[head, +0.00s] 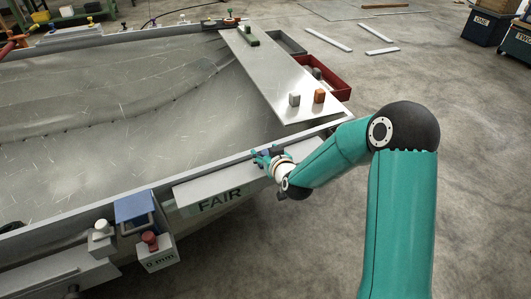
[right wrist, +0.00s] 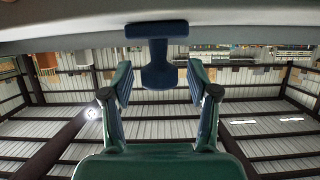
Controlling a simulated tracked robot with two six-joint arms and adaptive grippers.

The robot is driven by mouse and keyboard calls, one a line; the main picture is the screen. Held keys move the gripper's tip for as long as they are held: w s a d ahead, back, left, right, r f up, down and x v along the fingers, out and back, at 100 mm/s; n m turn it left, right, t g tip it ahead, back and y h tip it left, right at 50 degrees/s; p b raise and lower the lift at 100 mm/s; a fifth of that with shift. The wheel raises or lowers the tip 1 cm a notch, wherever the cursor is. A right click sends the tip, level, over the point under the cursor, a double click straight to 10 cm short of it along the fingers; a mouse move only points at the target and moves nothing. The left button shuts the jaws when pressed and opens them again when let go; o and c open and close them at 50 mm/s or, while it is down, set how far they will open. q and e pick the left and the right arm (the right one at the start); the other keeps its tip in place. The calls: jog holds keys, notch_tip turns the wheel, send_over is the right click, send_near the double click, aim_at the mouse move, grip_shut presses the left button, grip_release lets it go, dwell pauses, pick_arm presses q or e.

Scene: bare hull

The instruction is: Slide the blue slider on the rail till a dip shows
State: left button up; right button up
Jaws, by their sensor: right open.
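A dark blue T-shaped piece, which looks like the blue slider (right wrist: 158,68), shows in the right wrist view. Its narrow end lies between my right gripper's two fingers, with a gap on each side. In the head view my right gripper (head: 263,154) is at the hull's near edge, and its teal fingers mostly hide the slider. My right gripper (right wrist: 162,82) is open and holds nothing. A pale grey rail-like ledge (head: 215,183) marked FAIR runs along the near edge. No dip is clear to me. My left gripper is not in view.
A blue block (head: 134,206) and a box marked 0 mm (head: 158,259) with a red knob sit left of the ledge. A board (head: 275,75) across the hull carries small grey and orange blocks. A red tray (head: 329,80) lies beyond it. The floor at right is largely clear.

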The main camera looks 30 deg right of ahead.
grip_shut()
dwell(0.3)
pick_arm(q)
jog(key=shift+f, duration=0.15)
pick_arm(e)
jog(key=shift+w+d, duration=0.1)
